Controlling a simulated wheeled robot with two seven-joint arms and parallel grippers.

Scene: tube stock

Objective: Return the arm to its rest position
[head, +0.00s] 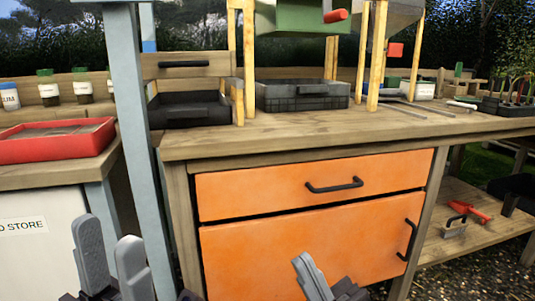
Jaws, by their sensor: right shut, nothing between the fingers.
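My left gripper (108,230) shows at the bottom left, low in front of the bench. Its two grey fingers point up and stand apart, with nothing between them. My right gripper (306,262) shows at the bottom centre, in front of the lower orange door. Its grey fingers are together and hold nothing. Most of both arms is out of the frame below.
A wooden bench (330,135) has an orange drawer (270,185) and an orange door (300,240), both closed. A grey post (135,130) rises at left. A red tray (60,140) rests on the left counter. Black crates (190,110) stand on the bench.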

